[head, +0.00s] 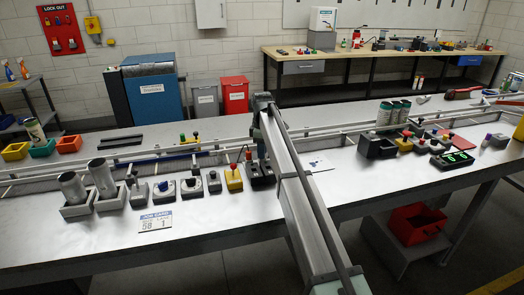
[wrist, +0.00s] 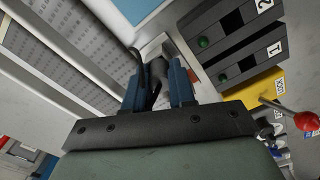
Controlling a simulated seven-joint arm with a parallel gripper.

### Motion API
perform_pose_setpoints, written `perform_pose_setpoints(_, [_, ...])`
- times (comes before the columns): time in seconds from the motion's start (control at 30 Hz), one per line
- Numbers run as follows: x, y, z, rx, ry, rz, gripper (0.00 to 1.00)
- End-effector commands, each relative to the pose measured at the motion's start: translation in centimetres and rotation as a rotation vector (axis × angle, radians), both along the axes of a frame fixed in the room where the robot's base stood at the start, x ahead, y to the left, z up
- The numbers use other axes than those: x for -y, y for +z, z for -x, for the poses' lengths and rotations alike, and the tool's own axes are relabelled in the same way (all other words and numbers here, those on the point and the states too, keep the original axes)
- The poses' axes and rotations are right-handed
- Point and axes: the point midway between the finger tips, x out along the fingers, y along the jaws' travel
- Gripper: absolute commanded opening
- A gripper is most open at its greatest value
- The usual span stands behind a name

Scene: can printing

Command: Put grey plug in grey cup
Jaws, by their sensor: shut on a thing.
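My gripper (wrist: 158,85) is shut on a dark grey piece (wrist: 156,76), likely the grey plug. The blue fingers hide most of it, so its shape is unclear. A black cord-like strip curves beside the left finger, and a pale grey block shows just past the fingertips. In the head view my gripper (head: 261,153) is low over the bench, at the back edge of a black two-part unit (head: 262,176); what it holds is not clear there. I cannot pick out the grey cup with certainty.
A yellow lock box (head: 234,180) with a red-knobbed lever stands just left of the black unit; it also shows in the wrist view (wrist: 262,97). Several switch boxes and two metal cans in grey holders (head: 77,210) stand further left. A conveyor (head: 150,165) runs behind.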

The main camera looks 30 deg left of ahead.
Motion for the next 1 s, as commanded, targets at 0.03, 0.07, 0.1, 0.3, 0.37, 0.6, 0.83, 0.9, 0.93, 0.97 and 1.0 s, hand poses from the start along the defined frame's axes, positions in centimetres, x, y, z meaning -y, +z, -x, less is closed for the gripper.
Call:
perform_pose_setpoints(0.03, [0.0,-0.1,0.0,0.000,0.000,0.000,0.00])
perform_pose_setpoints(0.07, [0.0,-0.2,0.0,0.000,0.000,0.000,0.00])
perform_pose_setpoints(0.1, [0.0,-0.2,0.0,0.000,0.000,0.000,0.27])
perform_pose_setpoints(0.3, [0.0,-0.2,0.0,0.000,0.000,0.000,0.46])
perform_pose_setpoints(0.37, [0.0,-0.2,0.0,0.000,0.000,0.000,0.50])
perform_pose_setpoints(0.6, [0.0,-0.1,0.0,0.000,0.000,0.000,0.50])
perform_pose_setpoints(0.83, [-0.1,2.2,-0.1,0.002,0.000,-0.002,0.50])
perform_pose_setpoints(0.9, [-0.1,3.4,-0.1,0.002,0.000,-0.002,0.50])
perform_pose_setpoints(0.93, [-0.1,4.0,-0.1,0.002,0.000,-0.002,0.50])
perform_pose_setpoints(0.97, [-0.1,4.6,-0.1,0.002,0.000,-0.002,0.50])
perform_pose_setpoints(1.0, [-0.1,5.4,-0.1,0.002,0.000,-0.002,0.50])
